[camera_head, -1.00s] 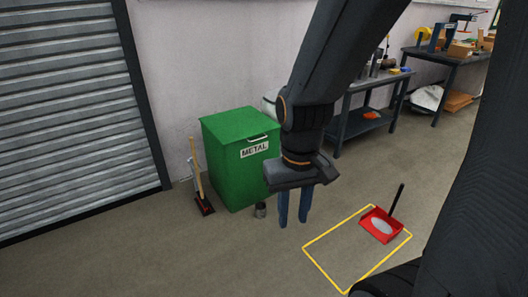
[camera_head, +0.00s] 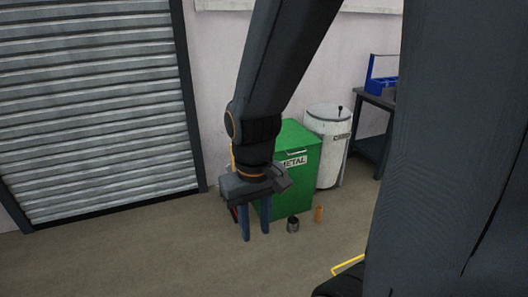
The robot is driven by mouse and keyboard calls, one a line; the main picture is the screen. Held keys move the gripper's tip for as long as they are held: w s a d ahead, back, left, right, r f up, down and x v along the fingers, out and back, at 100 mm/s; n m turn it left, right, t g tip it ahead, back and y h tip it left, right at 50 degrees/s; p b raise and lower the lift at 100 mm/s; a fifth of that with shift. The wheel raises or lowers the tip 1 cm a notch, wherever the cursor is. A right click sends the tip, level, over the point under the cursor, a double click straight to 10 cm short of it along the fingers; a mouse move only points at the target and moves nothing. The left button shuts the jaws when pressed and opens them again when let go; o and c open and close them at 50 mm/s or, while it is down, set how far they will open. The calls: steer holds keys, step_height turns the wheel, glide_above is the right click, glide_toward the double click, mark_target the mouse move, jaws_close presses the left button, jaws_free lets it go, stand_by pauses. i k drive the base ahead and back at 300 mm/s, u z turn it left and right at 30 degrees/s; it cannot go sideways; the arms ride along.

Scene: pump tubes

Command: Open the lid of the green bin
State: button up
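The green bin (camera_head: 291,175) stands against the wall near the middle of the view. Its lid (camera_head: 297,138) is closed, with a small pale handle (camera_head: 296,153) at the front edge above a "METAL" label. My gripper (camera_head: 256,238) hangs in front of the bin's left side and hides part of it. Its two blue fingers point down, are apart and hold nothing. I cannot tell how far the fingers are from the bin.
A white bin (camera_head: 329,137) stands right of the green bin. A dark can (camera_head: 293,225) and an orange-brown cylinder (camera_head: 318,214) are on the floor in front. A workbench (camera_head: 374,135) with a blue tote is at the right. A roller shutter (camera_head: 95,110) is at left.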

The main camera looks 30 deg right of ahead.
mark_target(293, 135)
steer(key=i, duration=1.15)
steer(key=z, duration=0.85)
